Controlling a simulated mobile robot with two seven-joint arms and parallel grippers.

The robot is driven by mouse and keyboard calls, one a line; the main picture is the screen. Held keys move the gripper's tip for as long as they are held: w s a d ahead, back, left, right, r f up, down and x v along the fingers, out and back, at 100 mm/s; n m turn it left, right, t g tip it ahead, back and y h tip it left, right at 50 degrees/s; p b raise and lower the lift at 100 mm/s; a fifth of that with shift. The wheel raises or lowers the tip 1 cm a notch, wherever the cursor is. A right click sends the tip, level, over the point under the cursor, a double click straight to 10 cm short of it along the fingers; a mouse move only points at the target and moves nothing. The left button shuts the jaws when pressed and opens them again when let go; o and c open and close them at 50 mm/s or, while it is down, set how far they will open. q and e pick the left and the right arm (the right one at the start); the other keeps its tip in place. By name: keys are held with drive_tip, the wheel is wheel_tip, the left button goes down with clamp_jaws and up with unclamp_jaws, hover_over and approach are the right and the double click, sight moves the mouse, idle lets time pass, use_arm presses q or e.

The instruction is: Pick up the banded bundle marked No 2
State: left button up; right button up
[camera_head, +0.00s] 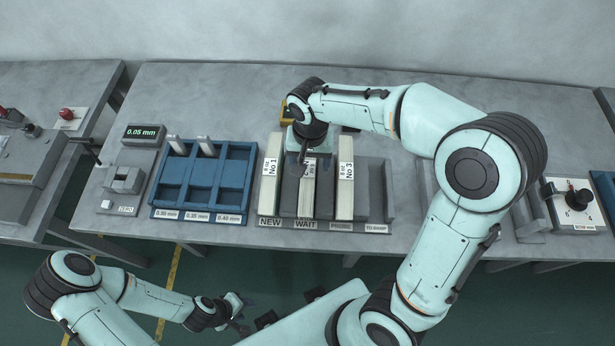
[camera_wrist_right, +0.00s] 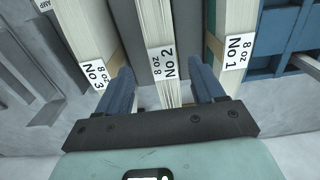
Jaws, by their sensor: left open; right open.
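The banded bundle marked No 2 (camera_wrist_right: 157,30) stands in the middle of the right wrist view, a pale stack with a white "8 oz No 2" label. In the head view the bundle (camera_head: 306,196) is in the WAIT slot, its top partly hidden by my right gripper. My right gripper (camera_head: 307,158) is above it, open. In the right wrist view its blue fingers (camera_wrist_right: 160,90) are on either side of the bundle; I cannot tell whether they touch it. My left gripper (camera_head: 238,313) is open and empty at the lower left, off the table's front edge.
Bundle No 1 (camera_head: 270,172) and bundle No 3 (camera_head: 345,190) stand close on either side. A blue compartment tray (camera_head: 203,185) and a gauge reading 0.05 mm (camera_head: 144,132) are to the left.

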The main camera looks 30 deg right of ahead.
sight(308, 168)
drive_tip(key=f, duration=0.7)
drive_tip(key=shift+w+f, duration=0.1)
drive_tip(key=shift+w, duration=0.25)
drive_tip(key=c, duration=1.2)
clamp_jaws()
drive_tip(key=shift+w, duration=0.1)
